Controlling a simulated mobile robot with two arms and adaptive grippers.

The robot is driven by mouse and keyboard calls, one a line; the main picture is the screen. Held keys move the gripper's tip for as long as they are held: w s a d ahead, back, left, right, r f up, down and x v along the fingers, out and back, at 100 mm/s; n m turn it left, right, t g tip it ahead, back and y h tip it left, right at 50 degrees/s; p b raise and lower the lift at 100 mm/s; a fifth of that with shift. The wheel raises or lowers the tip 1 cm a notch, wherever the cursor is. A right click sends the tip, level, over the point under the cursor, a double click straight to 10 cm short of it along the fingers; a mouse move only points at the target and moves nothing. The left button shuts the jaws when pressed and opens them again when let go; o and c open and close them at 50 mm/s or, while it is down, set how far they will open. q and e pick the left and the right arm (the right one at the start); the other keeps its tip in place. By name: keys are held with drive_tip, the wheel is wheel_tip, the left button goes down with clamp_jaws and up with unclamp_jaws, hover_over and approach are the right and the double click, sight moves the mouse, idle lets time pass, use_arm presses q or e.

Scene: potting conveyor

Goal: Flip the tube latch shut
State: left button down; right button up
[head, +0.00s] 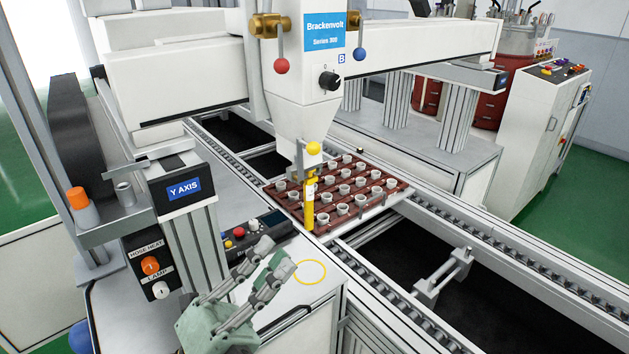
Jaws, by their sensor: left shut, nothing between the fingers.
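A white dispensing head (309,100) marked Brackenvolt stands over the conveyor and narrows to a nozzle. Beside its lower end is an upright yellow part (309,206), with a yellow ball (313,148) above it. One of these may be the tube latch, but I cannot tell which, nor whether the latch is open or shut. My left gripper (275,262) is in front of the control box, lower left of the yellow part and apart from it. It is shut and empty. My right gripper is not in view.
A dark red tray (378,212) with several small white cups lies on the conveyor under the nozzle. A control box (240,240) with coloured buttons stands behind my left gripper. A yellow ring (325,272) marks the clear tabletop. The Y AXIS post (185,200) rises at left.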

use_arm(q)
drive_tip(key=w+a+p+x, duration=0.1)
drive_tip(key=p+x, duration=0.5)
drive_tip(key=x, duration=0.7)
drive_tip(key=shift+w+a, duration=0.4)
drive_tip(key=shift+w, duration=0.4)
